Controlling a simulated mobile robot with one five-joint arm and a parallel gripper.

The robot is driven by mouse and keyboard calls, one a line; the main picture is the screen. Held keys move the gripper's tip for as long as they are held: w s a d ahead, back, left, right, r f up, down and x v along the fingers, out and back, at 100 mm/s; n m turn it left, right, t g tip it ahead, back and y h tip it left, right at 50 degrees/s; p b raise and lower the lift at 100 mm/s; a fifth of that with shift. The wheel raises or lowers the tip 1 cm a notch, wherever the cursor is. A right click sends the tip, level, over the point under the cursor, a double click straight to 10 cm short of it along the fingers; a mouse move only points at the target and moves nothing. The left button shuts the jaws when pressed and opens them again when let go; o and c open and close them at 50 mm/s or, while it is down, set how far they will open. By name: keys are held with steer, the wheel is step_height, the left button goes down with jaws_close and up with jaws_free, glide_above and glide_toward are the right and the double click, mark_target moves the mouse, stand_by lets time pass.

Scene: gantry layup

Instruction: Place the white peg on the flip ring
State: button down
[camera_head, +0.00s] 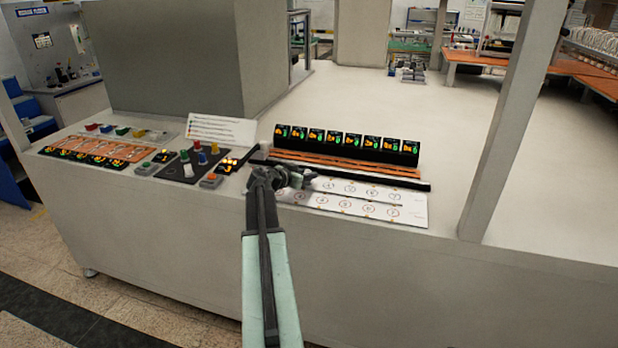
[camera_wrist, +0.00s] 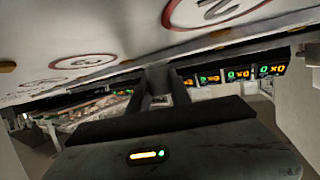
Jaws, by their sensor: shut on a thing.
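My gripper (camera_head: 303,178) is over the left part of the white ring sheet (camera_head: 410,211). It is shut on a small pale thing, which looks like the white peg (camera_head: 313,174); the jaws hide most of it. In the wrist view, my gripper (camera_wrist: 158,88) shows as dark fingers with a pale bit between them. The sheet (camera_wrist: 120,35) fills the top of that view, with red-outlined numbered rings. I cannot tell which ring is the flip ring.
A row of black displays (camera_head: 345,143) stands behind the sheet, with an orange strip (camera_head: 350,166) before it. A dark panel (camera_head: 178,162) with coloured pegs lies to the left. A grey post (camera_head: 500,125) rises to the right.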

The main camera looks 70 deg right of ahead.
steer(key=shift+f, duration=0.2)
steer(key=c, duration=1.2)
jaws_free()
steer(key=shift+r, duration=0.1)
steer(key=shift+a+r, duration=0.2)
steer(key=shift+r, duration=0.1)
steer(key=p+v, duration=0.4)
steer(key=v, duration=0.7)
steer(key=shift+w+a, duration=0.15)
steer(key=shift+a, duration=0.1)
